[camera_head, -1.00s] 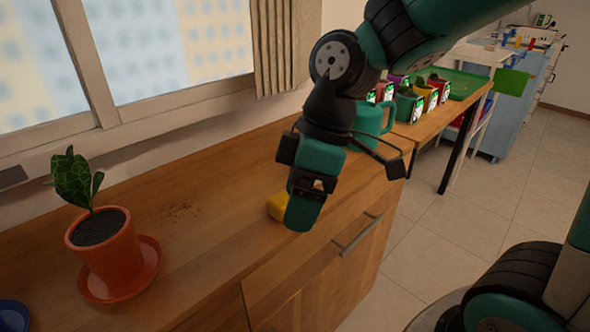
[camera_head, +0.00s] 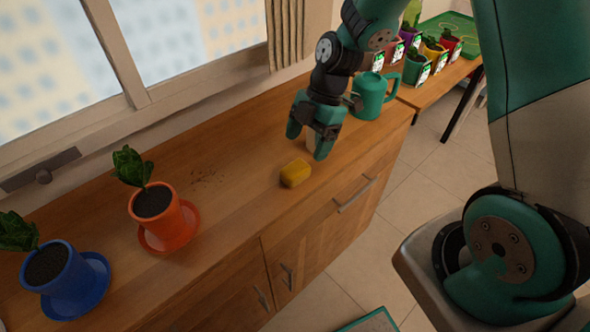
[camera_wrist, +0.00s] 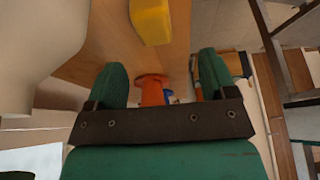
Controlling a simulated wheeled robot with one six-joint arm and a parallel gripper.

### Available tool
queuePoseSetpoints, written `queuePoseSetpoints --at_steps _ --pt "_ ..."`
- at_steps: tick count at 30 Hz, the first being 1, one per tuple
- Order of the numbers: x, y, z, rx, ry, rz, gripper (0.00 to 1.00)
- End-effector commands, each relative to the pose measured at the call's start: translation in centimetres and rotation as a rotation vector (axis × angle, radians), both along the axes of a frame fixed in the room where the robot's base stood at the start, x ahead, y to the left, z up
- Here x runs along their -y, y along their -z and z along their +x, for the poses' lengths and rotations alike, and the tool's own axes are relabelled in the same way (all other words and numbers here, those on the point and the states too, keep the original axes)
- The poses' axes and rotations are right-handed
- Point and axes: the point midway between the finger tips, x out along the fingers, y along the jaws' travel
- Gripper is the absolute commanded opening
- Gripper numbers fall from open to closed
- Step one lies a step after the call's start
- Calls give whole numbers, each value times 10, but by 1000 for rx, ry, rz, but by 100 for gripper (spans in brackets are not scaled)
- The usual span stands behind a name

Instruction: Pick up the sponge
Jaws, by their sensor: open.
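The yellow sponge (camera_head: 295,173) lies on the wooden counter top, close to its front edge. In the wrist view the sponge (camera_wrist: 151,20) shows at the top middle, beyond the fingertips and partly cut off by the frame. My gripper (camera_head: 308,146) is open and empty. It hangs above the counter, behind and slightly to the right of the sponge in the head view, apart from it. Both green fingers also show in the wrist view (camera_wrist: 160,75), spread wide.
A green watering can (camera_head: 371,98) stands on the counter right behind my gripper. An orange pot (camera_head: 164,222) and a blue pot (camera_head: 62,284) with plants stand to the left. Dark crumbs (camera_head: 207,177) lie left of the sponge.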

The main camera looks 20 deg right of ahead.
Motion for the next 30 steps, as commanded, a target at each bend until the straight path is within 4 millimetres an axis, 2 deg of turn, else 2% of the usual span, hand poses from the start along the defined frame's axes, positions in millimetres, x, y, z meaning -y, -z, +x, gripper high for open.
queuePoseSetpoints --at_steps 3,11,18,22,28,30 --pt "-8 18 -3 -3 -2 1 78" --pt "-14 36 -3 -3 -1 0 78" --pt "-25 70 0 -3 -1 -1 78" --pt "-28 77 -1 1 0 -1 78" --pt "-28 78 -1 1 0 -1 78" --pt "-28 78 -1 1 0 0 62"
